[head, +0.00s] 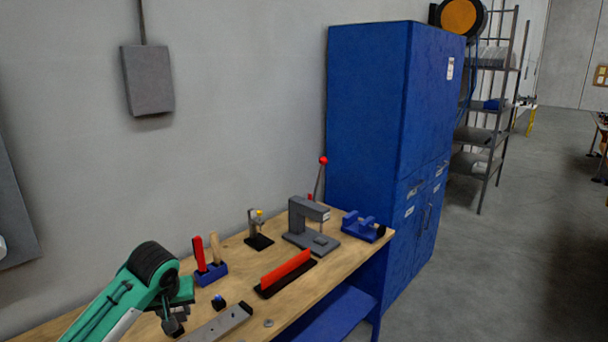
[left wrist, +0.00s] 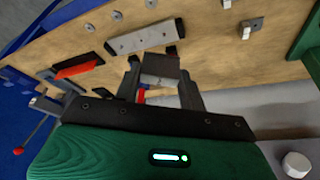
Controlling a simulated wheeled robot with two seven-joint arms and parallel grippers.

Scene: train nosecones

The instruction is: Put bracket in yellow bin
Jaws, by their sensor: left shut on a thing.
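My left gripper (head: 172,325) is low over the near left part of the workbench in the head view. In the left wrist view the gripper (left wrist: 163,85) is shut on a small grey piece, which looks like the bracket (left wrist: 160,66). In the head view the arm and fingers largely hide this piece. I cannot tell whether it touches the bench top. No yellow bin shows in either view. My right gripper is not in view.
The wooden workbench (head: 335,258) carries a grey bar (head: 218,325), a red-topped black strip (head: 286,273), a blue tool holder (head: 211,274), a grey press (head: 309,225) and a blue vise (head: 363,226). A blue cabinet (head: 365,115) stands at the bench's far end. Open floor lies to the right.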

